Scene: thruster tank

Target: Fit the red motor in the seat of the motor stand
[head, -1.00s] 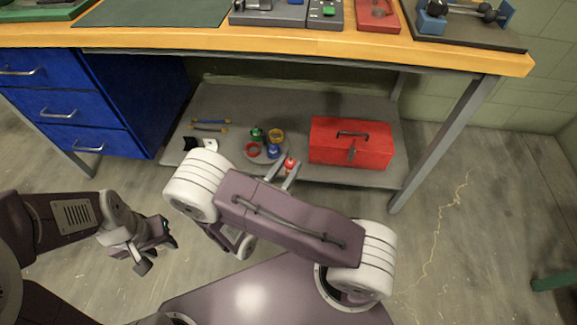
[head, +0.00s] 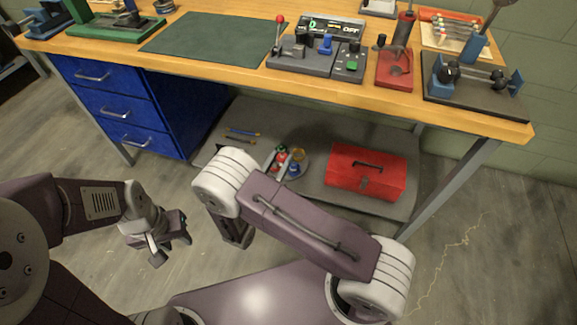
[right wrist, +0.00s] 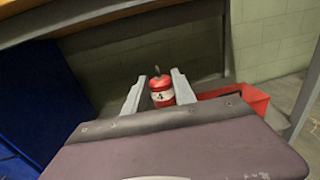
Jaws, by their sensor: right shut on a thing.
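The red motor (right wrist: 161,92), a small red cylinder with a white numbered label and a dark shaft on top, sits upright between the fingers of my right gripper (right wrist: 159,88) in the right wrist view. In the head view, the red motor (head: 281,157) shows small between the right gripper's fingers (head: 277,162), over the lower shelf's round tray. My left gripper (head: 172,247) is empty, its fingers apart, low over the floor at left. I cannot tell for sure which fixture on the bench is the motor stand; its seat is not made out.
The wooden bench top (head: 225,76) overhangs the lower shelf (head: 252,112). On the bench are a control box (head: 303,62), a red fixture (head: 394,70) and a dark board with blue brackets (head: 470,95). A red toolbox (head: 365,172) stands right of the motor. The green mat (head: 205,38) is clear.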

